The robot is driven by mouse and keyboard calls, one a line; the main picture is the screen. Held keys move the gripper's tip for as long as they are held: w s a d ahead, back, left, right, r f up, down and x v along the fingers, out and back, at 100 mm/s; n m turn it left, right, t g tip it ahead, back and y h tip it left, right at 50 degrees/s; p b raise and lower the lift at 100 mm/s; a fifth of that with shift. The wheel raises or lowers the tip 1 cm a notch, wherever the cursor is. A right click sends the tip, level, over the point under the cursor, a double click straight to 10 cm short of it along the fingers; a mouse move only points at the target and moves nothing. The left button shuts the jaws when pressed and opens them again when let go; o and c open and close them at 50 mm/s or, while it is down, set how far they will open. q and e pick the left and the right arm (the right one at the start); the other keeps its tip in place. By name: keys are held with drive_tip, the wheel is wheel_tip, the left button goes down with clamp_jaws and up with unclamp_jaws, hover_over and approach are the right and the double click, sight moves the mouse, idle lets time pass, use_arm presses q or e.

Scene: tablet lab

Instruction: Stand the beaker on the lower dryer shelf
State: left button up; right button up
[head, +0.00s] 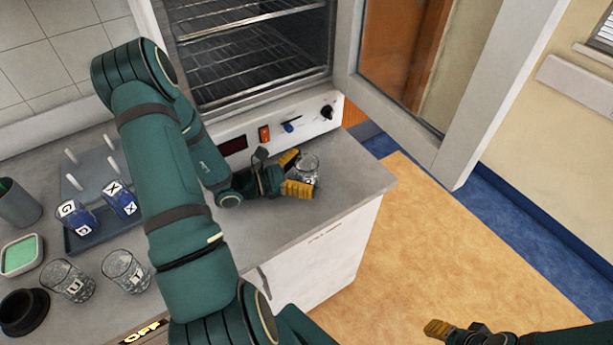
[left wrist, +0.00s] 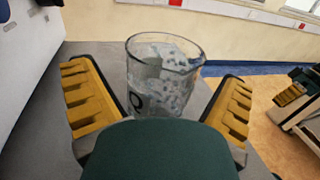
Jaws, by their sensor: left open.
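A clear glass beaker (head: 307,168) with a dark letter mark stands upright on the grey counter in front of the dryer. It also shows in the left wrist view (left wrist: 166,75). My left gripper (head: 296,174) is open, with its yellow fingers on either side of the beaker. In the left wrist view gaps show between the glass and both fingers. The dryer's door stands open; its lower wire shelf (head: 250,62) and upper wire shelf (head: 240,20) look bare where visible. My right gripper (head: 437,329) shows partly at the bottom right, away from the counter.
The open glazed dryer door (head: 462,130) juts out at the right. A control panel (head: 270,133) lies under the shelves. At left are a pegged rack tray (head: 75,243) with blue lettered vessels, two glass beakers (head: 126,271), a cup (head: 18,205) and a green-filled dish (head: 21,254).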

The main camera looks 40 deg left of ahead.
use_arm(q)
drive_tip(key=c, duration=1.4)
drive_tip(key=shift+o, duration=0.2)
